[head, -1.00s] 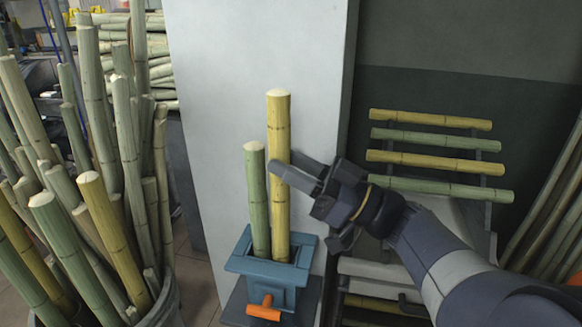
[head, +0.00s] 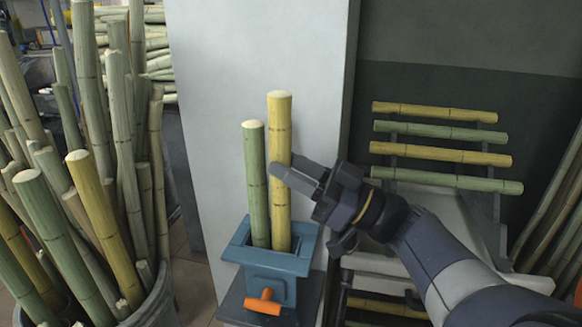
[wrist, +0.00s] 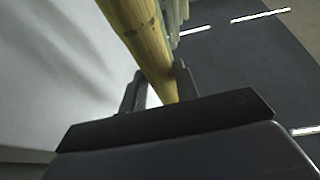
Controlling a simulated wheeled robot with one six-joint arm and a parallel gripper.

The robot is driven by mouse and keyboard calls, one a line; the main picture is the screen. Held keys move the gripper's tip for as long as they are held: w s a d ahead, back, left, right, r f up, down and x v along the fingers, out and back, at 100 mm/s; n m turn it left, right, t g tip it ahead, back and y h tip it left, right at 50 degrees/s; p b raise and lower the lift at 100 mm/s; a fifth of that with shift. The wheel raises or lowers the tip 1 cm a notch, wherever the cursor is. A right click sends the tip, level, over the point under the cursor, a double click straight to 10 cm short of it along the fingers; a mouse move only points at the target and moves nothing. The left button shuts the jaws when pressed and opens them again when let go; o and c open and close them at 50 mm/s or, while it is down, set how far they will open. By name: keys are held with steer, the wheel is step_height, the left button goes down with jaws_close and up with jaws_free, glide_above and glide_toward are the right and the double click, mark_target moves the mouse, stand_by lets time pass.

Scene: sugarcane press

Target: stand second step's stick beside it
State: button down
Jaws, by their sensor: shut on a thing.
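The blue press (head: 268,285) stands on a dark base, with an orange handle (head: 263,302) on its front. A green stick (head: 257,185) stands upright in its open top. A yellow stick (head: 280,205) stands upright just to its right, its lower end inside the press opening. Whether that end touches the bottom is hidden. My gripper (head: 284,166) reaches in from the right and is shut on the yellow stick around mid-height. In the wrist view the yellow stick (wrist: 150,45) runs between the two fingers (wrist: 158,85).
A stepped rack (head: 487,150) at right holds several yellow and green sticks. A bin (head: 160,298) crowded with tall sticks stands at left. A pale panel (head: 215,130) rises behind the press. More sticks (head: 545,215) lean at the far right.

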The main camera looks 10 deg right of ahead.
steer(key=shift+c, duration=2.1)
jaws_free()
steer(key=b+v, duration=0.5)
steer(key=v, duration=0.2)
steer(key=shift+b, duration=0.35)
steer(key=shift+a+r, duration=0.1)
